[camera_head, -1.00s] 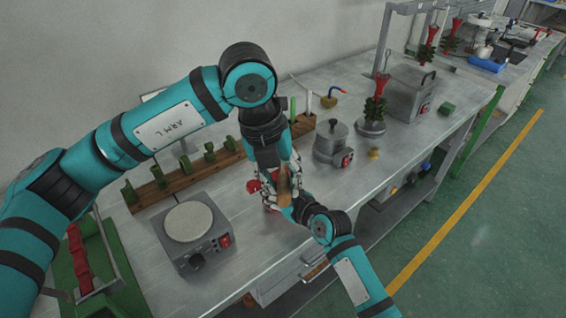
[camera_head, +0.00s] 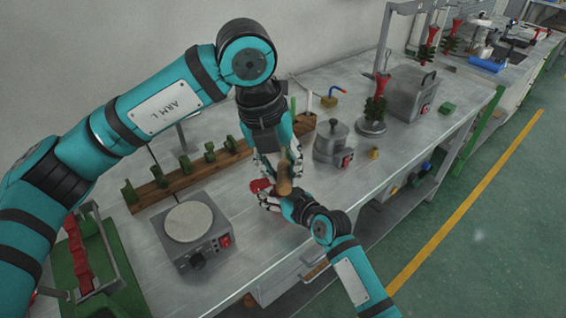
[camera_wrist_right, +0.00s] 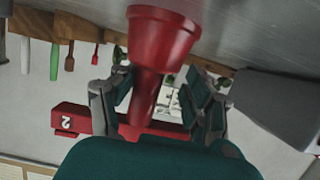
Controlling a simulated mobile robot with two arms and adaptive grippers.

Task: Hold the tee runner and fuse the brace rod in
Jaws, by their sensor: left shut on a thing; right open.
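The red tee runner (camera_head: 260,186) is at the worktable's front middle, partly covered by my right gripper (camera_head: 268,197). In the right wrist view the red cup and stem (camera_wrist_right: 154,50) stand between the open fingers of my right gripper (camera_wrist_right: 160,98), with a red crossbar marked "2" (camera_wrist_right: 68,121) below. I cannot tell whether the fingers touch it. My left gripper (camera_head: 279,160) is shut on a brown-handled tool (camera_head: 285,180), just above and beside the right gripper. The tool's tip is hidden. I cannot make out the brace rod.
A hot plate (camera_head: 190,222) stands left of the grippers. A wooden rack (camera_head: 170,184) with several green pieces lies behind it. A lidded pot (camera_head: 331,141), a small brass piece (camera_head: 374,153) and a red-topped tree on a stand (camera_head: 376,108) are to the right.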

